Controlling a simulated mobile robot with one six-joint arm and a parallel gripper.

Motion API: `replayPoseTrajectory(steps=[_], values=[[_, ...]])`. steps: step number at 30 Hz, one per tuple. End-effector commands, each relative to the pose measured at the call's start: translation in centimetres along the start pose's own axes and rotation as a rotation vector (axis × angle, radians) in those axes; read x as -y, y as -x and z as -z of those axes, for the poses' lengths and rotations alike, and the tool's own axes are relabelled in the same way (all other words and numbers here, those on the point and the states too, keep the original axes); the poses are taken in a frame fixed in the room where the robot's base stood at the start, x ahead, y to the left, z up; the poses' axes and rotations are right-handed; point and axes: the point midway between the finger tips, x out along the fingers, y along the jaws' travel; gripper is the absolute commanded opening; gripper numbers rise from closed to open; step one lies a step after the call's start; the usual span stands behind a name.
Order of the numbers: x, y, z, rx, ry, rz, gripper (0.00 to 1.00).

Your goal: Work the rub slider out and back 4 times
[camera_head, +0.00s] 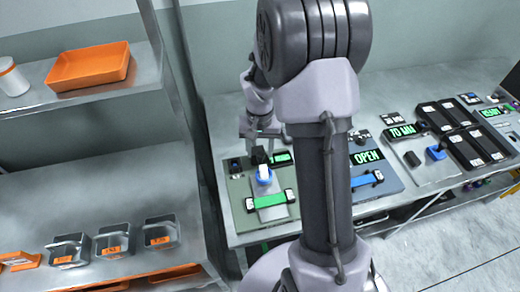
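The rub slider appears to be the blue-based piece with a white and black upper part (263,175) on a grey-green panel (236,190) at mid-picture. A green strip with white ends (270,201) lies across the grey track in front of it. My gripper (262,147) points down just above and behind the black top of the slider. Its fingertips are small and partly hidden, so I cannot tell whether they touch the slider or how far apart they are. My own arm covers the panel's right side.
To the right are a panel with an "OPEN" display (367,157), a "70 MM" display (402,132) and several black trays (462,128). At left, a shelf holds an orange tray (90,68) and a white cup (12,80), with several grey bins (113,243) below. A metal post (185,90) stands between.

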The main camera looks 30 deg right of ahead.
Motion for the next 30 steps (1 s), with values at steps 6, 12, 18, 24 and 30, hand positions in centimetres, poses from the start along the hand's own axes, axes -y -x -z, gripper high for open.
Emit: replayPoseTrajectory(steps=[6, 12, 18, 24, 30], values=[[0.0, 0.4, -0.1, 0.001, 0.0, 0.0, 0.46], [0.0, 5.9, 0.0, -0.003, 0.0, 0.001, 0.46], [0.0, 12.6, 0.0, -0.002, 0.0, 0.001, 0.46], [0.0, 16.6, 0.0, -0.001, 0.0, 0.0, 0.46], [0.0, 17.5, 0.0, 0.001, 0.0, 0.0, 0.46]])
